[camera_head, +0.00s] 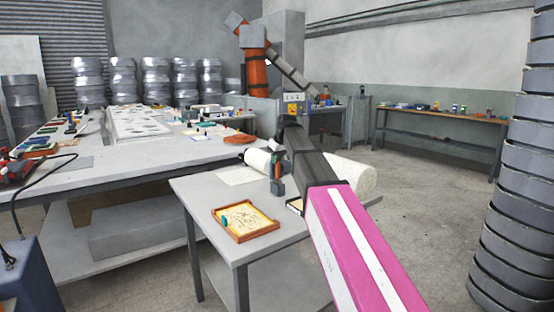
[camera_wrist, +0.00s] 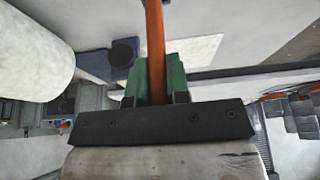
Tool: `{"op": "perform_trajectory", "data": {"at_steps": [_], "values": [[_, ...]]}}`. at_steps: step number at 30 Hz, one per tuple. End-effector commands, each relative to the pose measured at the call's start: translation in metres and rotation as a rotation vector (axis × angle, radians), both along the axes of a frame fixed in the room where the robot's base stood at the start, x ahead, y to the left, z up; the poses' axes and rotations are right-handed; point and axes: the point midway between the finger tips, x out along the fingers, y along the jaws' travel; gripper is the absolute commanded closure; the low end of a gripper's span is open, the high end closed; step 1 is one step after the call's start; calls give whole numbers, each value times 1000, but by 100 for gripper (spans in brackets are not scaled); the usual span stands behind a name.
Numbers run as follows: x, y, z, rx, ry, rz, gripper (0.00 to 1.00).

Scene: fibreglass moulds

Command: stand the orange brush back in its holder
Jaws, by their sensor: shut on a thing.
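My gripper (camera_head: 276,171) hangs over the near grey table in the head view. Its green fingers are shut on the orange brush (camera_wrist: 155,42), seen in the wrist view as an orange handle between them. The brush also shows as a small orange strip in the head view (camera_head: 279,162). A small blue-grey block, likely the holder (camera_head: 278,189), stands on the table just below my gripper. In the wrist view the holder (camera_wrist: 115,64) lies left of the brush and has a dark round top. The brush's lower end is hidden, and I cannot tell whether it touches the holder.
A wooden tray (camera_head: 231,233) with a teal item lies at the table's front. White rolls (camera_head: 350,176) lie at the back, beside my arm. A flat pale sheet (camera_head: 238,176) lies at the left. A long workbench (camera_head: 60,180) stands further left.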

Motion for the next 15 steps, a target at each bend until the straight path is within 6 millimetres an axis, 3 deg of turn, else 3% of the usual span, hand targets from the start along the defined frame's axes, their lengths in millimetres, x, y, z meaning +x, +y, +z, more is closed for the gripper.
{"op": "perform_trajectory", "data": {"at_steps": [6,7,9,15], "values": [[0,0,0,0,0,0,100],[0,0,0,0,0,0,77],[0,0,0,0,0,0,54],[0,0,0,0,0,0,54]]}}
